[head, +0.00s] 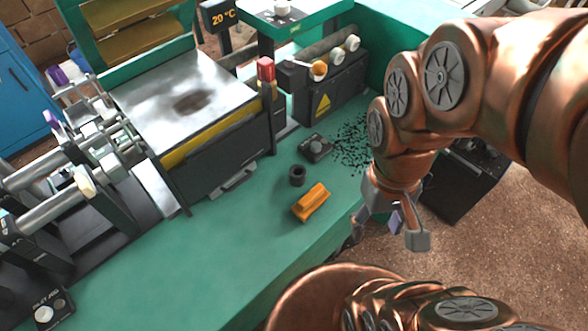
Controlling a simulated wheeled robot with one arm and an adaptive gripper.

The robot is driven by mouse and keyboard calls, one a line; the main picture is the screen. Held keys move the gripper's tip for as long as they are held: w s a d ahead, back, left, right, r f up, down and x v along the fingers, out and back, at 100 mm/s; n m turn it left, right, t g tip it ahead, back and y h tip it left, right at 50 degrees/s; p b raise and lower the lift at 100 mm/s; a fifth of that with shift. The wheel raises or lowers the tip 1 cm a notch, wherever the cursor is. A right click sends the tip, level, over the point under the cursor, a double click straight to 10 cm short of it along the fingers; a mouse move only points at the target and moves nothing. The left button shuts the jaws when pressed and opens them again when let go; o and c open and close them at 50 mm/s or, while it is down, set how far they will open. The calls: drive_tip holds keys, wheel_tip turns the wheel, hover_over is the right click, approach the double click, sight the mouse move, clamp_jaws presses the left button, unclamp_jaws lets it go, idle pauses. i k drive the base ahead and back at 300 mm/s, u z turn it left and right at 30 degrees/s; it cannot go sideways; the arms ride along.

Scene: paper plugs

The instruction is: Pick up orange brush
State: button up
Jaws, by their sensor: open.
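An orange brush (311,202) lies on the green bench top (190,262), near the bench's front right edge. Its darker underside faces the bench. My gripper (388,240) is open and empty, pointing down, to the right of the brush and apart from it. It hangs over or just past the bench edge. A small purple piece shows between its fingers; I cannot tell what it is.
A small black ring (298,176) stands just behind the brush. A black box with a knob (315,148) and scattered black bits (352,140) lie farther back. A metal-topped machine (185,100) fills the left.

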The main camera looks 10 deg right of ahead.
sight(314, 200)
drive_tip(key=u, duration=0.8)
drive_tip(key=k, duration=0.6)
drive_tip(key=u, duration=0.95)
